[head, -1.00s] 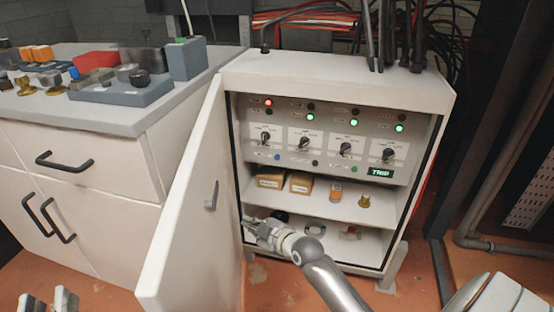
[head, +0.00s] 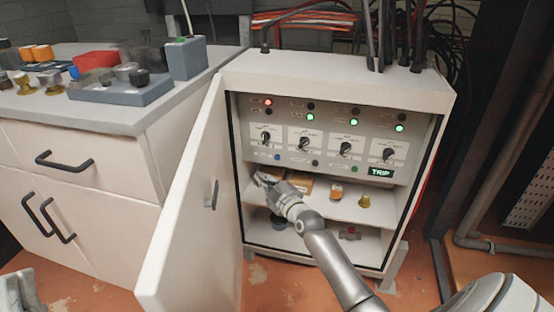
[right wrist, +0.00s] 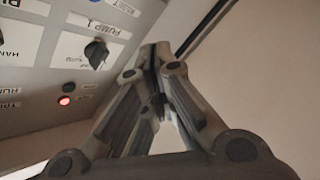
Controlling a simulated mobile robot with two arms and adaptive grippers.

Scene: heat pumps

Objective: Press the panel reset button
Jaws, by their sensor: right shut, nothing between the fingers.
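The control panel (head: 333,137) is inside the open cabinet. A row along its lower part holds a blue button (head: 277,157), a dark button (head: 315,163) and a green button (head: 354,169); their labels are too small to read in the head view. My right gripper (head: 259,178) is shut and empty, below and left of the blue button and apart from it. In the right wrist view its closed fingertips (right wrist: 157,52) are beside the PUMP 1 knob (right wrist: 96,52). My left gripper (head: 20,290) is partly visible at the bottom left; its jaws are unclear.
The open cabinet door (head: 190,215) stands left of my right arm. The shelf below the panel holds a cardboard box (head: 301,184), an orange-topped part (head: 336,192) and a brass part (head: 364,201). A green TRIP display (head: 381,173) is lit at the panel's lower right.

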